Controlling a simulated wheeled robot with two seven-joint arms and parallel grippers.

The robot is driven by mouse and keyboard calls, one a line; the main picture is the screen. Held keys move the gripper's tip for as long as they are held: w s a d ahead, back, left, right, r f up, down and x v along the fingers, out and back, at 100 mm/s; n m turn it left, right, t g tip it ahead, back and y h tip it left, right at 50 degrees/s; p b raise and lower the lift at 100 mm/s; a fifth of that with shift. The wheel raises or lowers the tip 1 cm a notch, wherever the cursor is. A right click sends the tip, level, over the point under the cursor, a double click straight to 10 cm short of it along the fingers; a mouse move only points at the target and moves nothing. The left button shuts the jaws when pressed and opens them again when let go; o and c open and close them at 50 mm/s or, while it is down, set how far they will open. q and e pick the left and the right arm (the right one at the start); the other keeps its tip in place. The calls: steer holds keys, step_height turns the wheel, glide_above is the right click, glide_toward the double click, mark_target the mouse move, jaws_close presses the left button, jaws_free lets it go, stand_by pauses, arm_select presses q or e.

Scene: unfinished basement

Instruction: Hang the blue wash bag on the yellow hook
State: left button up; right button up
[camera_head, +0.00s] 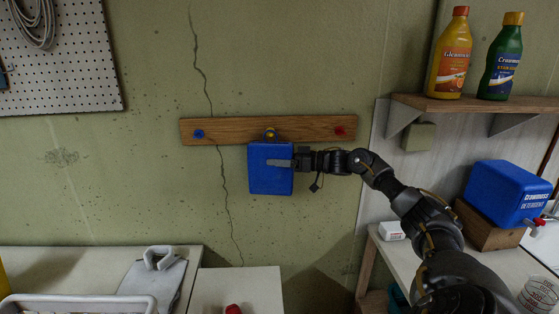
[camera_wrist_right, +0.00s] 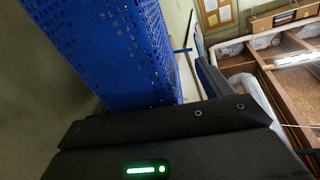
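The blue wash bag (camera_head: 269,181) is upright against the wall board, just below the yellow hook (camera_head: 270,134). Its top edge is close under the hook; I cannot tell whether its loop is over the hook. My right gripper (camera_head: 281,163) reaches in from the right, with one finger lying across the bag's front near its top. The perforated bag also fills the upper left of the right wrist view (camera_wrist_right: 115,45), beside a dark finger. The other finger is hidden, so its grip is unclear. My left gripper is out of view.
The wooden board (camera_head: 230,129) also carries a blue hook (camera_head: 198,134) and a red hook (camera_head: 340,131). A shelf (camera_head: 470,104) with two bottles and a blue detergent container (camera_head: 497,192) are at the right.

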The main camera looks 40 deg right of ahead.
steer(key=shift+f, duration=0.1)
steer(key=b+v, duration=0.5)
steer(key=v, duration=0.5)
steer(key=shift+s+d+b, duration=0.3)
steer(key=shift+b, duration=0.05)
